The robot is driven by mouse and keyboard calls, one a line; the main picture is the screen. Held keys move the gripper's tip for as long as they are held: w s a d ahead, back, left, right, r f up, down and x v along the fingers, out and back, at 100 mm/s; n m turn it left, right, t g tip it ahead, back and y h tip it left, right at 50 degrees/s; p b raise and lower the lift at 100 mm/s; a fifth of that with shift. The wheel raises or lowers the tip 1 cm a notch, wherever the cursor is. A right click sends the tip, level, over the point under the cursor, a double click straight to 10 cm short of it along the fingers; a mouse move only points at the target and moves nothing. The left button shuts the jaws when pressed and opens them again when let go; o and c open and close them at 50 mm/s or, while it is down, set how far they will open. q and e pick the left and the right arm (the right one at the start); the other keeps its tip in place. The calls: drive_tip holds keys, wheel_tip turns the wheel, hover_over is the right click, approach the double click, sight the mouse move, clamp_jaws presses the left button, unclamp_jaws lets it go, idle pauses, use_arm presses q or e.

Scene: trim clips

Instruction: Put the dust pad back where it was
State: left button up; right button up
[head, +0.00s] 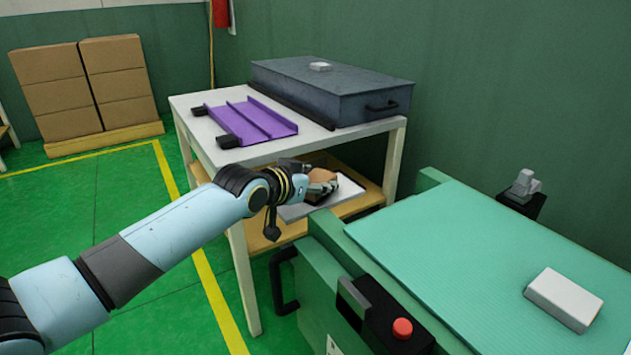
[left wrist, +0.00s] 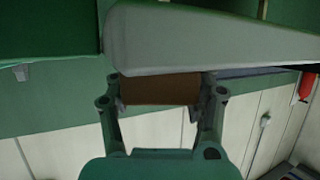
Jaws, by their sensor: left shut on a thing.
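My left gripper (head: 318,184) reaches in from the left, at the front edge of the white-topped table, below the height of its top. It is shut on a small brown pad (head: 323,175), which I take to be the dust pad. In the left wrist view the brown pad (left wrist: 160,90) sits between the two fingers (left wrist: 160,100). A pale tray (head: 297,211) is below and around the gripper, above the wooden lower shelf (head: 262,241). Whether the pad touches the tray is hidden. My right gripper is not in view.
The table (head: 188,110) carries a purple channelled piece (head: 250,122) and a dark grey case (head: 325,85) with a small white block (head: 320,66) on it. Cardboard boxes (head: 85,85) stand far left.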

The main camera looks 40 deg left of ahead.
use_arm(q)
drive_tip(key=o, duration=1.1)
drive_tip(key=shift+o, duration=0.2)
drive_tip(key=shift+r, duration=0.15)
drive_tip(key=p+v, duration=0.4)
drive_tip(key=v, duration=0.7)
drive_tip(key=shift+s+r, duration=0.15)
drive_tip(key=shift+s, duration=0.35)
